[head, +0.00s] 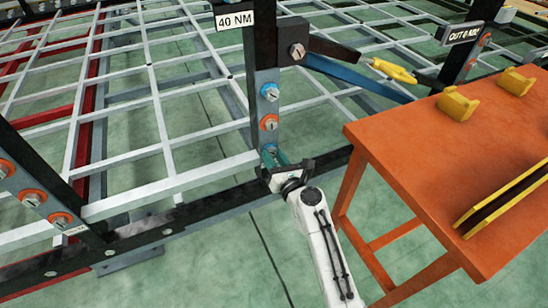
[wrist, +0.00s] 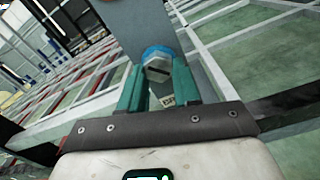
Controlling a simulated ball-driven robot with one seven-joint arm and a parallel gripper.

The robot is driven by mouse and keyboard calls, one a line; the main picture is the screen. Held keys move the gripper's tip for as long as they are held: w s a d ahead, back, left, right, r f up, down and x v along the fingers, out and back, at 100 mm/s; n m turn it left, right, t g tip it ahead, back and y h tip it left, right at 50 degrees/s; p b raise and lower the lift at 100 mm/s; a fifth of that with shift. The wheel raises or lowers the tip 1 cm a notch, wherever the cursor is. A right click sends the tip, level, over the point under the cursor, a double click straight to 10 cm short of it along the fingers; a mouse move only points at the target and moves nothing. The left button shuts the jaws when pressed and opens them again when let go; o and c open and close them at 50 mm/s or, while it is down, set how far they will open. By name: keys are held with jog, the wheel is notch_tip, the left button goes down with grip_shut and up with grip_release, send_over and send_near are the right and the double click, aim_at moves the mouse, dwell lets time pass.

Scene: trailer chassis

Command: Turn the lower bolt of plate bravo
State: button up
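The upright grey plate (head: 266,106) is on the post under the 40 NM sign. It carries a bolt with a blue ring (head: 269,91) and, below, one with an orange ring (head: 269,122). My gripper (head: 271,152) is at the plate's bottom end and hides what is there in the head view. In the wrist view, a hex bolt with a slotted head and blue ring (wrist: 158,68) sits between the tips of my teal fingers (wrist: 158,84). The fingers are apart, with a gap on each side of the head. A small label (wrist: 168,101) below is partly hidden.
An orange table (head: 420,150) stands at the right with yellow blocks (head: 457,104) on it. A black rail (head: 200,222) runs below the plate. Another plate with orange-ringed bolts (head: 33,199) is at the left. Green floor in front is clear.

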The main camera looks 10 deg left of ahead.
jog(key=c, duration=0.5)
